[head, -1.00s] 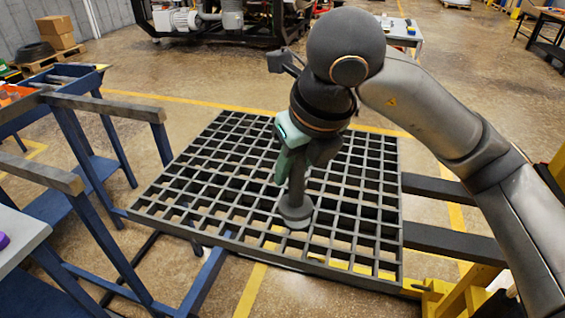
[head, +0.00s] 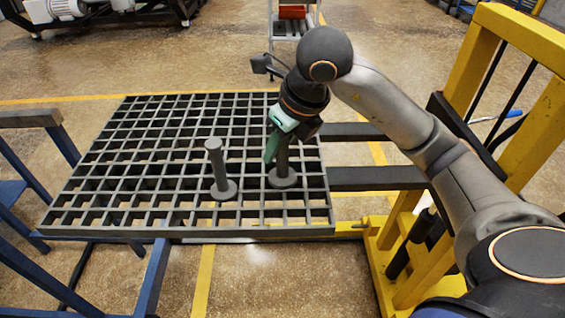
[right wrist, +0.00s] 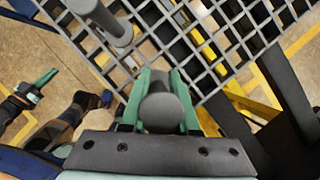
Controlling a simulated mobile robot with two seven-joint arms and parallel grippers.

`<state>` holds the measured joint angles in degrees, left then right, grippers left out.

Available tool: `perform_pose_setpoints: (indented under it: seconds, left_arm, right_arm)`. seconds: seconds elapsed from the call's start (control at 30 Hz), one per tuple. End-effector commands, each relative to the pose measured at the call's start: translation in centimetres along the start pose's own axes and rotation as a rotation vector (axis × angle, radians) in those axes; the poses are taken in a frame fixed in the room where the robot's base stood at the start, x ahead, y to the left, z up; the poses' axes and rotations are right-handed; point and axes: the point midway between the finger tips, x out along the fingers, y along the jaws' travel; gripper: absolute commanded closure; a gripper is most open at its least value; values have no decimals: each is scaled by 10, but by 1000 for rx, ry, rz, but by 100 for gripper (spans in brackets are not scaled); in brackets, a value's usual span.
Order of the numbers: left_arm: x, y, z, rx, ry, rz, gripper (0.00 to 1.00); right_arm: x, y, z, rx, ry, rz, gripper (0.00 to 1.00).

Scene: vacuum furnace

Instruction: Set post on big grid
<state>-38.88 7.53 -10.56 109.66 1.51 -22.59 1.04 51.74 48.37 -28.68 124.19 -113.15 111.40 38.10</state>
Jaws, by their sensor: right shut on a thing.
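My right gripper (head: 281,146) is shut on a dark grey post (head: 283,177) with a round base. The post is upright over the right part of the big grid (head: 190,231). Its base looks at or very near the bars; I cannot tell if it touches. In the right wrist view the green fingers (right wrist: 160,88) sit either side of the round post top (right wrist: 161,114). A second, similar post (head: 216,165) stands upright on the grid to the left, apart from the held one. It also shows in the right wrist view (right wrist: 98,16). My left gripper (right wrist: 40,83) shows small there, its opening unclear.
Dark fork arms (head: 375,178) run from the yellow lift frame (head: 455,60) to the grid's right side. A blue stand (head: 150,275) is at its front left. Most of the grid's left and back is bare. A small cart (head: 292,28) stands behind.

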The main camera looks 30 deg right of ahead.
Motion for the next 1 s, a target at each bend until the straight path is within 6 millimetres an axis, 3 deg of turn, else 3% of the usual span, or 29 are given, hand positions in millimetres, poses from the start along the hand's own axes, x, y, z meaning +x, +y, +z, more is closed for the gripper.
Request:
perform_pose_setpoints:
  seconds: [0.23, 0.43, 0.87, 0.9, 1.0]
  left_arm:
    - [1, 0, 1, 0, 0, 0, 100]
    - [2, 0, 2, 0, 0, 0, 100]
    - [5, 0, 6, 0, 0, 0, 100]
    - [4, 0, 5, 0, 0, 0, 100]
    - [4, 0, 5, 0, 0, 0, 100]
  right_arm:
    - [12, -12, -8, 2, -1, -2, 100]
    - [36, -11, -17, -1, -2, 0, 100]
    - [42, -11, -20, -1, -4, 0, 100]
    - [42, -11, -20, -1, -1, 0, 68]
    - [42, -11, -20, -1, -1, 0, 57]
